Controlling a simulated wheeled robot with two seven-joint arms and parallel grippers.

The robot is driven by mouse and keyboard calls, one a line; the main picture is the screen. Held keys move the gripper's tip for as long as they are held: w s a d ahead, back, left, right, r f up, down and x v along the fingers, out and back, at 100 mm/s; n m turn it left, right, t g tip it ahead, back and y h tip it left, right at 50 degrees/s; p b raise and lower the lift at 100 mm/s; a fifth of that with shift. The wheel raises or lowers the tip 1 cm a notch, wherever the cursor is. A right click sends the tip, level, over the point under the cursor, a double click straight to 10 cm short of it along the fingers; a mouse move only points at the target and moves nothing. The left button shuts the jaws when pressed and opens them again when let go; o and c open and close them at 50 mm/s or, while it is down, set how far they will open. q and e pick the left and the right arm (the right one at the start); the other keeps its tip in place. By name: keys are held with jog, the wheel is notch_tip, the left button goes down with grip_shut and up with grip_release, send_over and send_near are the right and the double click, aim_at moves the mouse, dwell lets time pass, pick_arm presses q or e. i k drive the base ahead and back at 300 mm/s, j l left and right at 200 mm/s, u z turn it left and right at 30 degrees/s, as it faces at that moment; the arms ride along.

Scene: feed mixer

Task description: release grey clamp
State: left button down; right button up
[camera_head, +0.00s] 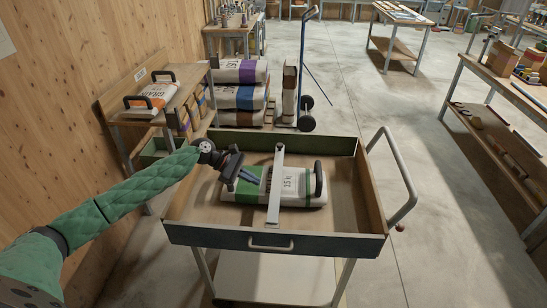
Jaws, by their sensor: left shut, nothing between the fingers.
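A grey clamp (275,180) is a flat bar that runs from the far wall of the cart tray to the front, across a white and green bag (295,190). The bag lies in the tray and has a black handle (318,180) at its right end. My left gripper (250,179) is shut and empty, above the left part of the bag and just left of the clamp bar. Whether it touches the bag or the bar I cannot tell. It hides some of the bag's left end. My right gripper is not in view.
The cart tray (205,235) has raised walls and a push handle (402,170) on the right. A wooden shelf (185,92) with a bag (150,100) stands at the left, with stacked bags (238,95) behind. A hand truck (305,60) stands behind the cart.

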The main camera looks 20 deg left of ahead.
aim_at(275, 190)
jog(key=i+j, duration=0.3)
jog(key=i, duration=0.15)
jog(key=i+j, duration=0.3)
jog(key=i, duration=0.15)
